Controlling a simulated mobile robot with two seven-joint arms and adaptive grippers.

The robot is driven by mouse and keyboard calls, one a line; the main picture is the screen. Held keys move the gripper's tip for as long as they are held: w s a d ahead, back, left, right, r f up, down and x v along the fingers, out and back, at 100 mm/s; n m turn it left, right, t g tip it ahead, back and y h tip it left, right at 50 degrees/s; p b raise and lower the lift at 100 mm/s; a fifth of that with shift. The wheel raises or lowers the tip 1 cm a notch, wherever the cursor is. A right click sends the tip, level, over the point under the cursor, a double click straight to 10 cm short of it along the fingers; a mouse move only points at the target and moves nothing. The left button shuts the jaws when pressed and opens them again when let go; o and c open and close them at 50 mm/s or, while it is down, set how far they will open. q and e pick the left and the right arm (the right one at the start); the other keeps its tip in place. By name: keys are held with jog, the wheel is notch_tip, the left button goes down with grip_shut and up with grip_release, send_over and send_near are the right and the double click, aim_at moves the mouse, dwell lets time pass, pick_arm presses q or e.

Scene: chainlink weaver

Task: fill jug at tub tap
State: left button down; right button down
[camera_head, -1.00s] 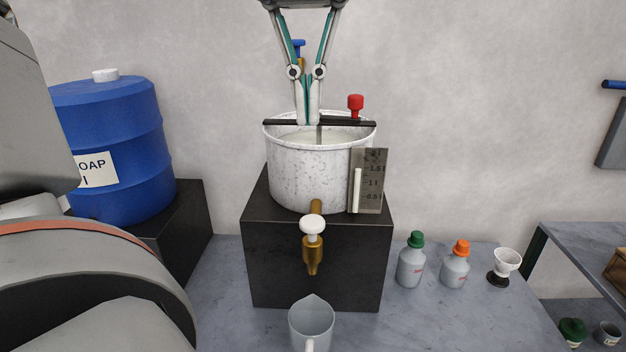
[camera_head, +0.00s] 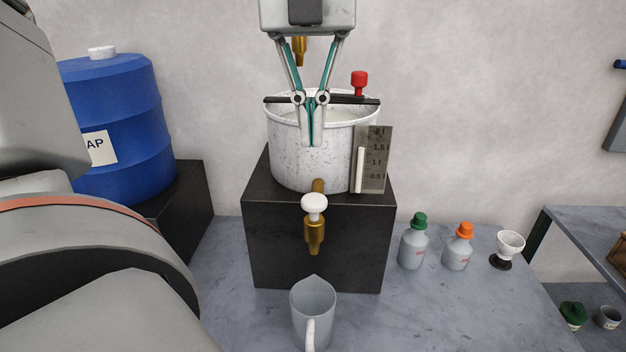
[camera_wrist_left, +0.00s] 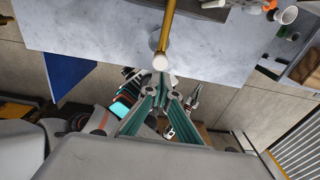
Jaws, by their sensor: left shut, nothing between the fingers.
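The white speckled tub (camera_head: 290,165) stands on a black block, with a dark bar across its rim. Its brass tap (camera_head: 314,232) with a white handle (camera_head: 314,203) sticks out low at the front. The grey jug (camera_head: 311,305) stands upright on the table below the tap and a little nearer me. I cannot tell if it holds anything. My left gripper (camera_head: 311,145) is shut and empty, before the tub's front wall and above the white handle. In the left wrist view, a brass bar with a white end (camera_wrist_left: 160,62) lies just beyond the fingertips. My right gripper is not in view.
A level gauge (camera_head: 375,160) and a red knob (camera_head: 359,82) are on the tub's right. A blue soap barrel (camera_head: 115,130) stands left. Two bottles (camera_head: 413,245) (camera_head: 458,248) and a white cup (camera_head: 510,245) stand right. The table right of the jug is clear.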

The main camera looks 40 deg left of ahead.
aim_at(313, 198)
pick_arm(q)
jog(key=f, duration=0.7)
jog(key=shift+d+f, duration=0.2)
jog(key=shift+f, duration=0.1)
notch_tip(313, 198, down, 2)
jog(key=b, duration=0.2)
jog(key=shift+s+b, duration=0.1)
jog(key=shift+b, duration=0.2)
dwell(0.4)
dwell(6.0)
